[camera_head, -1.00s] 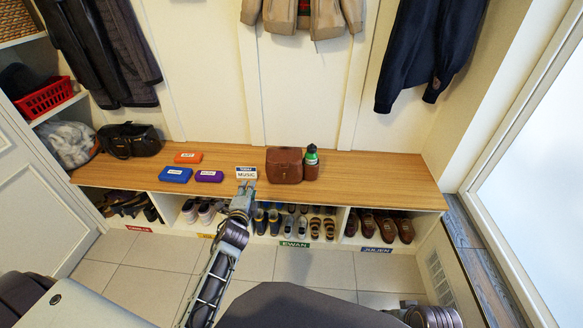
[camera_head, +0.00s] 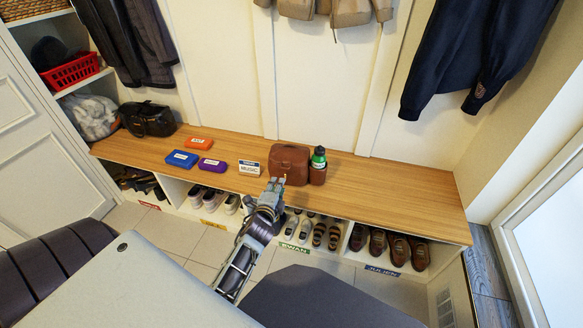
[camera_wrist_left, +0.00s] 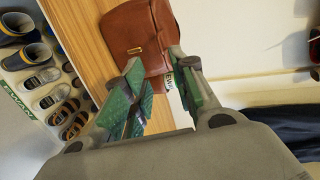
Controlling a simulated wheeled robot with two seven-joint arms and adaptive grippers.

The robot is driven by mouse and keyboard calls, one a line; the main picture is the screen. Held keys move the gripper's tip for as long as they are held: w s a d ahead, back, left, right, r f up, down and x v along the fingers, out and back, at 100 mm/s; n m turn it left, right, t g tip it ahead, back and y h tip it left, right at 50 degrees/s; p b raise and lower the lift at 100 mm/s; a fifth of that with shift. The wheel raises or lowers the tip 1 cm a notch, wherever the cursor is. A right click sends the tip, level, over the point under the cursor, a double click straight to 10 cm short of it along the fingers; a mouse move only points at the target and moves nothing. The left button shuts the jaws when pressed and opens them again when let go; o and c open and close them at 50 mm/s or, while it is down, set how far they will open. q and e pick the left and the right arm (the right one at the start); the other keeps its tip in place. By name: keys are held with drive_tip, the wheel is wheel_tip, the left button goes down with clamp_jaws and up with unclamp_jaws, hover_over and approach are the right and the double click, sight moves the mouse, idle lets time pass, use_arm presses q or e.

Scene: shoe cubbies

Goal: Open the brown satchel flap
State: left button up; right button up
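The brown satchel (camera_head: 288,158) stands upright on the wooden bench, its flap down over the front. In the left wrist view the satchel (camera_wrist_left: 138,32) shows a small brass clasp (camera_wrist_left: 134,50) on the flap. My left gripper (camera_head: 274,184) is at the bench's front edge, just in front of the satchel's lower left part. In the left wrist view its two green-padded fingers (camera_wrist_left: 160,88) are apart with nothing between them, pointing at the satchel. They look apart from the leather. My right gripper is not in view.
The bench (camera_head: 400,190) is clear on the right. Shoes fill cubbies below.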

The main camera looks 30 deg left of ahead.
use_arm(q)
drive_tip(key=shift+s, duration=0.1)
drive_tip(key=shift+w, duration=0.2)
drive_tip(key=b, duration=0.3)
approach(288, 155)
drive_tip(key=shift+s+f, duration=0.7)
drive_tip(key=shift+f, duration=0.8)
drive_tip(key=shift+d+b+x, duration=0.1)
drive_tip(key=shift+b+x, duration=0.15)
drive_tip(key=shift+x, duration=0.9)
drive_tip(key=shift+d+b+x, duration=0.15)
drive_tip(key=shift+b+x, duration=0.1)
drive_tip(key=shift+x, duration=0.95)
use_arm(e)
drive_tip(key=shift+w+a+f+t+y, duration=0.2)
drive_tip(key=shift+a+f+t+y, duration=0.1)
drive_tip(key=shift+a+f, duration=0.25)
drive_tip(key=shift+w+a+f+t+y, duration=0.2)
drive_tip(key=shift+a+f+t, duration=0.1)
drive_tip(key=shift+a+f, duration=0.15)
use_arm(q)
drive_tip(key=shift+w, duration=0.1)
clamp_jaws()
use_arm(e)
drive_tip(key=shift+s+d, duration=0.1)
